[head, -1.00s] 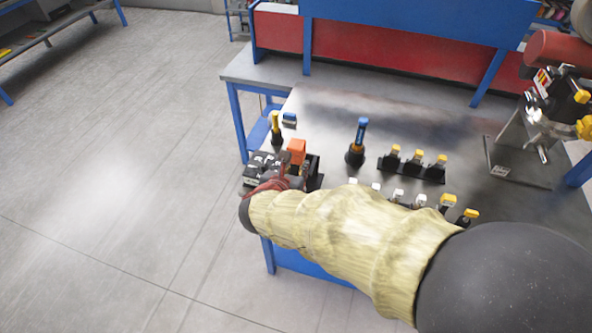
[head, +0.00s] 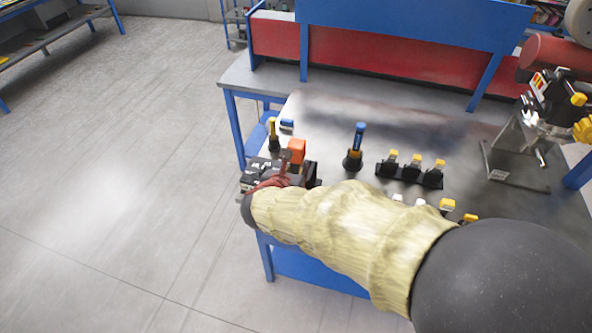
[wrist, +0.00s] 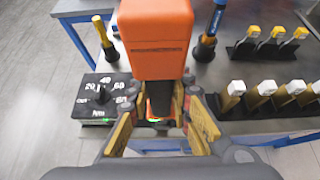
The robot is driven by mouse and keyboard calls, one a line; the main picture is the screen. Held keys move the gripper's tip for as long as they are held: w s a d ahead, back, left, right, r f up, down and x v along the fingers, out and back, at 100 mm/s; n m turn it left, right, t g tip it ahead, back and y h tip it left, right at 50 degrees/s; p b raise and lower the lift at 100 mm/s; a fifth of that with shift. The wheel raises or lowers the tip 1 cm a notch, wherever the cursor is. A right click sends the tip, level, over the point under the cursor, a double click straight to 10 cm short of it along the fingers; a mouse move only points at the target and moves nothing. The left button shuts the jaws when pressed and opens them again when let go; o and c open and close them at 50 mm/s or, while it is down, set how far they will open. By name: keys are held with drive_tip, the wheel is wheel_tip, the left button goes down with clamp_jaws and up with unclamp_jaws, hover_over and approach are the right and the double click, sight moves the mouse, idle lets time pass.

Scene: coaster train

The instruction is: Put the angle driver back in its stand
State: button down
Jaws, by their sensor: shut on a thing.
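The angle driver appears to be the tool with the orange block-shaped end (head: 296,147). Its orange end (wrist: 155,38) fills the upper middle of the wrist view, with a dark neck below it. My gripper (wrist: 162,112) is shut on the dark part under the orange end, one finger on each side. In the head view my gripper (head: 284,180) is partly hidden by dark parts and my arm. A black shape (head: 312,172) stands just right of the orange end; I cannot tell whether it is the stand. The tool's lower end is hidden.
A yellow-handled tool (head: 272,134) and a blue-handled tool (head: 358,146) stand behind. A yellow-topped rack (head: 411,170) and white-topped tools (wrist: 265,92) are to the right. The table's front edge is near.

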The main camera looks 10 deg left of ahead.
sight(295, 165)
drive_tip(key=w+b, duration=0.1)
drive_tip(key=w, duration=0.5)
drive_tip(key=shift+w+d+r, duration=0.2)
drive_tip(key=shift+w+r, duration=0.05)
drive_tip(key=shift+w, duration=0.05)
idle(2.1)
drive_tip(key=shift+s+f+b, duration=0.1)
drive_tip(key=shift+f+b, duration=0.75)
drive_tip(key=shift+b, duration=0.45)
idle(1.5)
drive_tip(key=c, duration=1.5)
unclamp_jaws()
drive_tip(key=shift+f, duration=0.1)
drive_tip(key=shift+c, duration=0.2)
drive_tip(key=v, duration=1.2)
drive_tip(key=shift+d, duration=0.1)
